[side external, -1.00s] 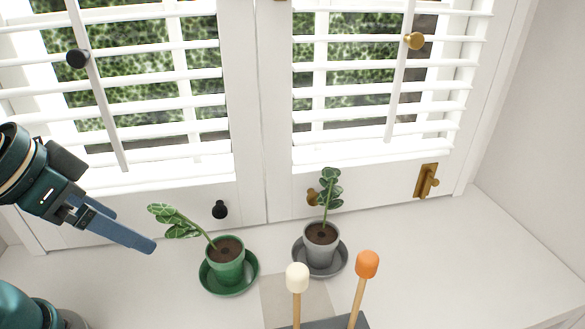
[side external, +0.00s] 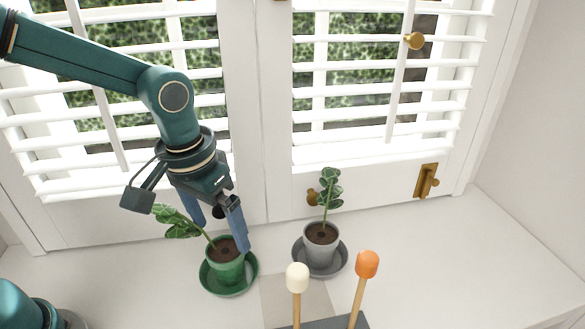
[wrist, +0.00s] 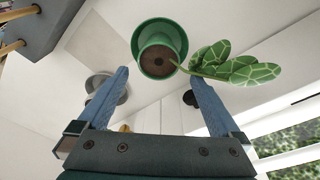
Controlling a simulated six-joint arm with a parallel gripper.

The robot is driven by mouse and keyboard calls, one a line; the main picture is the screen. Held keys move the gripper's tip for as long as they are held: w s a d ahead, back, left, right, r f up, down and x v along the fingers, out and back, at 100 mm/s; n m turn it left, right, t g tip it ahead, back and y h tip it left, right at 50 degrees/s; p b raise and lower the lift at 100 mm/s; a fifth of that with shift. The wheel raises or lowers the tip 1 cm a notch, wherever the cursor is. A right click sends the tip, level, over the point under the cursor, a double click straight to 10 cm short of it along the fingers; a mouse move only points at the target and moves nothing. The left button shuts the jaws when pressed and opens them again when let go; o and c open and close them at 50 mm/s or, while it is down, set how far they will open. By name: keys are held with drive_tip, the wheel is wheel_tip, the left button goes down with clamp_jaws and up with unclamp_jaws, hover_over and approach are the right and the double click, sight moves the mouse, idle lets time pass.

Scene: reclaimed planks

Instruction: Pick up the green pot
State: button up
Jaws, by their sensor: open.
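The green pot (side external: 226,271) stands upright on its green saucer (side external: 208,283) on the white sill, holding dark soil and a plant whose variegated leaves (side external: 176,222) lean left. My gripper (side external: 220,238) points down over the pot, its blue fingers open; in the side view the right finger overlaps the pot's rim. In the wrist view the pot (wrist: 158,48) lies beyond the fingertips, roughly between their lines, and my gripper (wrist: 160,78) is empty. The leaves (wrist: 235,66) there reach past the right fingertip. I cannot tell whether a finger touches the pot.
A grey pot (side external: 320,246) with a plant stands on a grey saucer to the right. In front are a cream-topped stick (side external: 297,278) and an orange-topped stick (side external: 366,265) on a dark block. Shuttered windows rise close behind; the sill at right is clear.

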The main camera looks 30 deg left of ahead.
sight(226, 251)
drive_tip(key=shift+s+d+f, duration=0.15)
drive_tip(key=shift+f, duration=0.7)
drive_tip(key=shift+w+f, duration=0.15)
drive_tip(key=shift+f, duration=0.9)
drive_tip(key=shift+w+f, duration=0.1)
drive_tip(key=shift+f, duration=0.95)
clamp_jaws()
wheel_tip(226, 251, up, 13)
